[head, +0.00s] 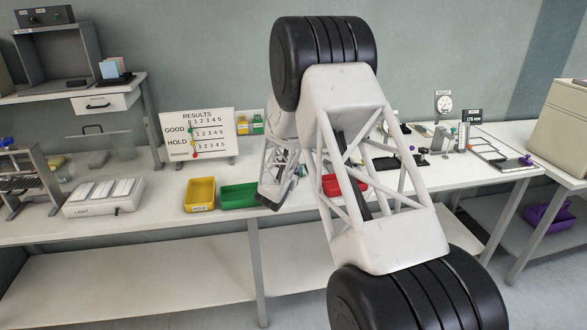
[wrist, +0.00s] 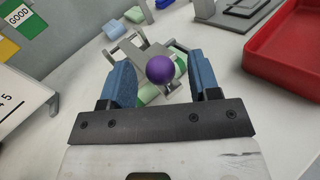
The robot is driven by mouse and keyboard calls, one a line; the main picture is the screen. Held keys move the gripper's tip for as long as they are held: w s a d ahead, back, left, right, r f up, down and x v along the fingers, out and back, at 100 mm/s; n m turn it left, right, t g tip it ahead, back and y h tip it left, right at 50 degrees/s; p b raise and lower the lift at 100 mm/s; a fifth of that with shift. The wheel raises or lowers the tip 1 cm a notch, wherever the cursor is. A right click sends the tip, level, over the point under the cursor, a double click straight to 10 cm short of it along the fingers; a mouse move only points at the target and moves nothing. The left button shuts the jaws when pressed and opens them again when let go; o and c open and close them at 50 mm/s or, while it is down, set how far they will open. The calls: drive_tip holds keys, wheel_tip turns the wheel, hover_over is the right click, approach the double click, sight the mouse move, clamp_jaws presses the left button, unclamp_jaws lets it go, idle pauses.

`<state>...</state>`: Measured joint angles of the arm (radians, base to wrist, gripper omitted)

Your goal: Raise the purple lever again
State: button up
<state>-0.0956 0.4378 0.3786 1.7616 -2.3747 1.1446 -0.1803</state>
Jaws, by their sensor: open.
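The purple lever shows in the wrist view as a round purple knob (wrist: 160,69) on a grey metal mechanism (wrist: 152,50). The knob appears between the two blue fingers of my gripper (wrist: 162,76), with space on both sides. The gripper is open and holds nothing. How far the knob lies beyond the fingertips is hard to tell. In the head view my arm covers the area around the lever, and I cannot make out the lever there.
A red tray (wrist: 286,62) stands right of the lever. Pale green packs (wrist: 150,93) lie under the mechanism. The results board (head: 198,134) stands to the left. Yellow (head: 200,190) and green (head: 238,196) trays sit along the bench's front edge.

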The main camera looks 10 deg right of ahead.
drive_tip(key=shift+x, duration=0.9)
clamp_jaws()
